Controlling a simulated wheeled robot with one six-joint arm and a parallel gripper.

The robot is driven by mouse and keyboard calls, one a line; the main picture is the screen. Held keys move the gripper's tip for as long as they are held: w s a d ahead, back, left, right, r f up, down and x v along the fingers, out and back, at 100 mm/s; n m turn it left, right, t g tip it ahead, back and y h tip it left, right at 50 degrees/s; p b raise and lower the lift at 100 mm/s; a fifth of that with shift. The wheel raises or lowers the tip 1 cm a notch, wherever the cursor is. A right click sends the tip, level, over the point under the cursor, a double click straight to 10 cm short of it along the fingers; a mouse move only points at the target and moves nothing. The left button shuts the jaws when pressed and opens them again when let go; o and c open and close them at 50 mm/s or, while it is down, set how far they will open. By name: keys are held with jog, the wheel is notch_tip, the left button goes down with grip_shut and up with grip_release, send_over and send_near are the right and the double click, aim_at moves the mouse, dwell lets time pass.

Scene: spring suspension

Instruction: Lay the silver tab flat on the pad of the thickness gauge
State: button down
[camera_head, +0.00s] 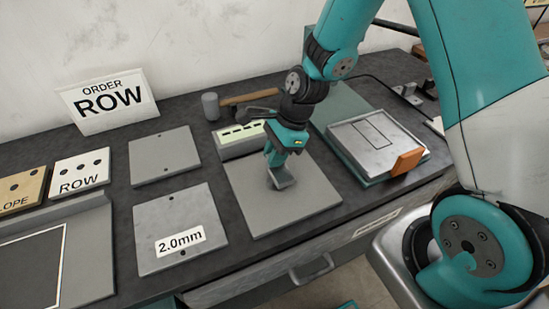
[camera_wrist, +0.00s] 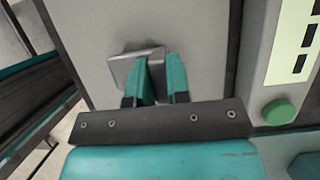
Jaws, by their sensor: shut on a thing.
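My gripper (camera_head: 277,160) is shut on the silver tab (camera_head: 282,178), which hangs from the fingertips over the grey pad of the thickness gauge (camera_head: 315,200). In the wrist view the tab (camera_wrist: 136,68) sticks out to the left of the gripper fingers (camera_wrist: 162,78), above the plain grey pad (camera_wrist: 90,30). The tab looks tilted, not flat. I cannot tell whether its lower edge touches the pad. The gauge's readout block (camera_head: 232,148) stands along the pad's back edge; its green button (camera_wrist: 278,111) shows in the wrist view.
A grey plate marked 2.0mm (camera_head: 165,255) and another grey plate (camera_head: 165,153) lie to the left. A hammer (camera_head: 245,97) lies behind the gauge. A tray (camera_head: 370,150) with an orange block (camera_head: 407,162) is to the right. An "ORDER ROW" sign (camera_head: 108,102) stands at the back.

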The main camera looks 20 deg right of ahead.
jog(key=shift+f, duration=0.9)
jog(key=shift+f, duration=0.2)
jog(key=c, duration=1.1)
grip_release()
jog(key=shift+r, duration=0.1)
jog(key=shift+r, duration=0.1)
